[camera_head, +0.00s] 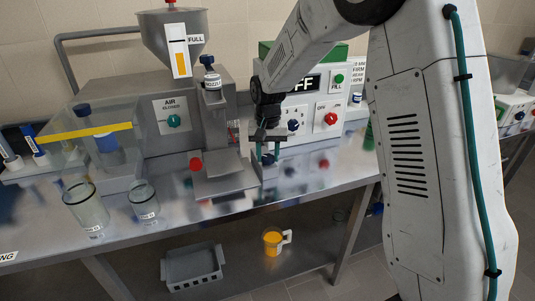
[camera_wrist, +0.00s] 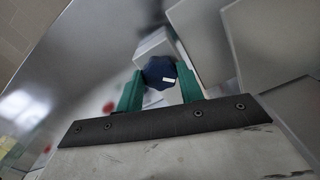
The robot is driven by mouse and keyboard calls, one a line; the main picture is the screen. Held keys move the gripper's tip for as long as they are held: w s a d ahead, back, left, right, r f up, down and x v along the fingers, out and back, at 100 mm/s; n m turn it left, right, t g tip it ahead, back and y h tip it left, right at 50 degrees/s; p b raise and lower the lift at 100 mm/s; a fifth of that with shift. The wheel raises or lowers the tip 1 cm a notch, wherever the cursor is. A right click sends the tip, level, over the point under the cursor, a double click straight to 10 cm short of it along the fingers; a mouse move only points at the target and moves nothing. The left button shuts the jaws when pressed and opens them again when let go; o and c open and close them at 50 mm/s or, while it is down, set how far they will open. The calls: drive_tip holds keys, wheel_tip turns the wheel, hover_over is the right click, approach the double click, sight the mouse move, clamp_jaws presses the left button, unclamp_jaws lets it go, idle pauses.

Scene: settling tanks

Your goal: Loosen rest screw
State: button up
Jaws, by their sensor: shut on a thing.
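The rest screw shows in the wrist view as a dark blue faceted knob (camera_wrist: 160,70) with a small white mark on its top. My gripper (camera_wrist: 161,78) is shut on it, with one green finger on each side. In the head view my gripper (camera_head: 267,150) points down at the right side of the grey machine (camera_head: 210,130), above a small grey block (camera_head: 265,172). The knob is mostly hidden there by the fingers. Its shaft is hidden in both views.
A grey hopper (camera_head: 172,40) and a nozzle with a blue knob (camera_head: 210,75) stand left of my arm. A control box (camera_head: 335,108) is behind my gripper. Two glass jars (camera_head: 86,207) stand at the front left. An orange mug (camera_head: 273,241) and a grey crate (camera_head: 192,267) are below the bench.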

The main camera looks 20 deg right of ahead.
sight(268, 157)
drive_tip(key=n, duration=0.4)
drive_tip(key=shift+n, duration=0.3)
drive_tip(key=n, duration=0.4)
drive_tip(key=shift+n, duration=0.3)
drive_tip(key=o, duration=1)
drive_tip(key=shift+r, duration=0.1)
wheel_tip(268, 157, up, 8)
drive_tip(key=shift+f, duration=0.15)
